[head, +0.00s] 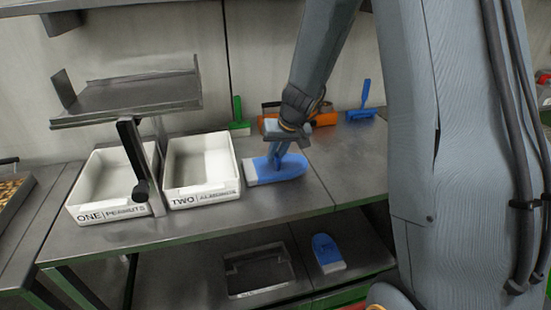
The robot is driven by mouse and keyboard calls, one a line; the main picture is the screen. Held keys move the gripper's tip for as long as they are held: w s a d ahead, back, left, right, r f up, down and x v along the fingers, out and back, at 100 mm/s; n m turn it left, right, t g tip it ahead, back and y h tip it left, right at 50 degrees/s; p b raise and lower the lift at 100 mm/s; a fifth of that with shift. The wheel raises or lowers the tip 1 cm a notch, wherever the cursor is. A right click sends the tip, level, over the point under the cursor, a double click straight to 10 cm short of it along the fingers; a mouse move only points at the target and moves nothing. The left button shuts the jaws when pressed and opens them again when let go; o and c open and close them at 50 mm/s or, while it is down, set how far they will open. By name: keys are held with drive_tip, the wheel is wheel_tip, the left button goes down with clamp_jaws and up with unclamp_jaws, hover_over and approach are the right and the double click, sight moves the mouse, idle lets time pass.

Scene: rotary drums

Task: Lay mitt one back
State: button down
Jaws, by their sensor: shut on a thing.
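A blue mitt (288,171) with a pale cuff is at the metal table top, just right of the bin marked TWO. My gripper (277,152) is above it, pointing down and shut on its upper part. I cannot tell whether the mitt touches the table. A second blue mitt (326,247) with a pale cuff lies on the lower shelf. No number shows on either mitt.
White bins marked ONE PEANUTS (91,213) and TWO (204,195) stand on the table (240,213). A raised metal tray (130,97) overhangs them, with a black lever (132,155). Green (238,118) and blue (362,105) brushes and an orange box (325,119) stand behind. An empty frame (258,270) lies on the shelf.

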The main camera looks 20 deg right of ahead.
drive_tip(key=shift+f, duration=0.5)
drive_tip(key=shift+f, duration=0.15)
drive_tip(key=c, duration=1.7)
unclamp_jaws()
drive_tip(key=shift+c, duration=0.2)
drive_tip(key=shift+r, duration=0.25)
drive_tip(key=v, duration=1.2)
drive_tip(key=s+f+g+h, duration=0.1)
drive_tip(key=s+f, duration=0.2)
drive_tip(key=s, duration=0.7)
drive_tip(key=s+a+f+g, duration=0.1)
drive_tip(key=s+f+g, duration=0.1)
drive_tip(key=s, duration=0.8)
drive_tip(key=shift+s+a+f+h+b, duration=0.2)
drive_tip(key=shift+s+f+h+b, duration=0.15)
drive_tip(key=shift+f, duration=0.45)
drive_tip(key=shift+w, duration=0.1)
